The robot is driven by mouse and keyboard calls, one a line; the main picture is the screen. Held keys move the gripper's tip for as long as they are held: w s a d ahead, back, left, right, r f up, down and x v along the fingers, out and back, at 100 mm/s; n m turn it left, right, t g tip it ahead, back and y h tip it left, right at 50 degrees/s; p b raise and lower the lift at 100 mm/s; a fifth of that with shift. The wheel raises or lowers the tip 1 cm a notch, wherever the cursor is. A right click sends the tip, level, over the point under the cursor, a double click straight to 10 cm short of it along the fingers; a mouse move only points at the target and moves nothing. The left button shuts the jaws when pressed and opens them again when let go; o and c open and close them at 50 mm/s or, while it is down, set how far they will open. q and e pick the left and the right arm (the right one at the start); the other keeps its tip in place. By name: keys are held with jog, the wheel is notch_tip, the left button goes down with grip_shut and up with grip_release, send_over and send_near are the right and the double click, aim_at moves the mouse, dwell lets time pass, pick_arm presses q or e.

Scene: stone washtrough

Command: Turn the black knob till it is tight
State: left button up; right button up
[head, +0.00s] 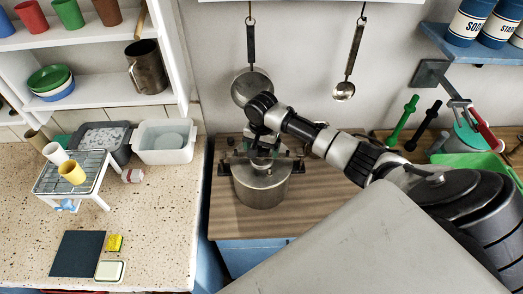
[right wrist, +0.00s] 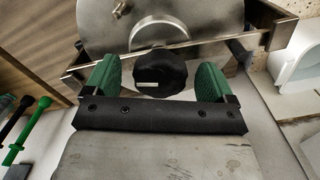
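A steel pressure cooker (head: 262,187) with side handles stands on the wooden counter in the head view. The black knob (right wrist: 160,72) shows in the right wrist view, on the bar across the cooker's lid (right wrist: 205,22). The knob has a pale mark on its face. My right gripper (head: 264,148) is over the cooker's top in the head view, hiding the knob there. In the right wrist view its green-padded fingers are open, one on each side of the knob, with a visible gap on both sides. My left gripper is not in view.
A ladle (head: 344,91) and a skimmer (head: 251,85) hang on the wall behind. A white basin (head: 165,142) and a wire rack (head: 72,173) with cups stand on the left speckled worktop. Green and black tools (head: 402,120) are at right. The wooden counter in front of the cooker is clear.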

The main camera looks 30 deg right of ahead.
dwell(0.3)
jog(key=n, duration=1.2)
jog(key=shift+n, duration=0.4)
jog(key=n, duration=0.3)
jog(key=shift+c, duration=0.4)
